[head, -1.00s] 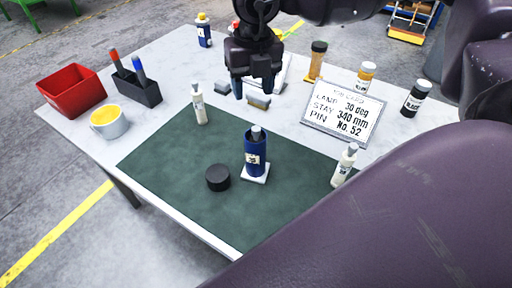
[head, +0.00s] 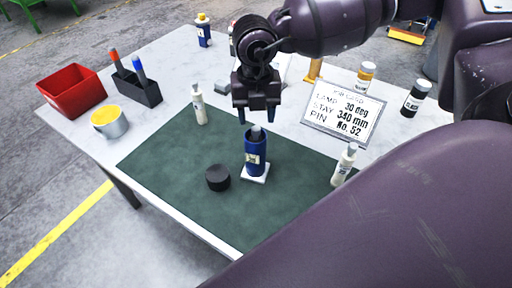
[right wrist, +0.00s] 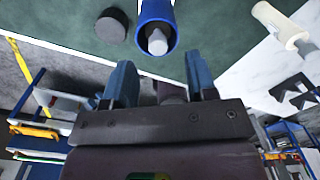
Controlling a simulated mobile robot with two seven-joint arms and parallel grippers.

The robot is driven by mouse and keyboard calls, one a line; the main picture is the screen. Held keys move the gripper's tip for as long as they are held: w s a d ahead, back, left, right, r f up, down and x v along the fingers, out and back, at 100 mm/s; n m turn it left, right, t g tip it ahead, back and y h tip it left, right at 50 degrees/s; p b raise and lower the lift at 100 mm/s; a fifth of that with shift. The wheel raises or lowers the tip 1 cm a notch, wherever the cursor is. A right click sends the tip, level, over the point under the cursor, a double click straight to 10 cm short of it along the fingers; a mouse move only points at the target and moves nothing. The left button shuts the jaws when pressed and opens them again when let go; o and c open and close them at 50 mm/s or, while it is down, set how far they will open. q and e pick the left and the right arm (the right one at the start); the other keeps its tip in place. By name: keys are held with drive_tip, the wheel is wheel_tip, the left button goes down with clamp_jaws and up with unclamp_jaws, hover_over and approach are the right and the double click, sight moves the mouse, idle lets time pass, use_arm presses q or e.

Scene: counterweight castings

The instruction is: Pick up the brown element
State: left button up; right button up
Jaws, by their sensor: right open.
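The only brownish thing I see is a tan-brown bottle (head: 315,68) at the back of the table in the head view. It is now mostly hidden behind my right arm and is not clear in the right wrist view. My right gripper (head: 257,117) points down, open and empty, just above and behind a dark blue bottle (head: 255,160) on a small white base. In the right wrist view my open fingers (right wrist: 161,80) have nothing between them, and the blue bottle (right wrist: 152,22) with its grey tip lies beyond them. My left gripper is not in view.
A black disc (head: 218,178) lies beside the blue bottle on the green mat (head: 180,160). White bottles (head: 199,104) (head: 345,163) stand at the mat's edges.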

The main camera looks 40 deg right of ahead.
sight(256, 129)
drive_tip(key=shift+f, duration=1.85)
drive_tip(key=shift+a, duration=0.1)
drive_tip(key=shift+c, duration=0.3)
clamp_jaws()
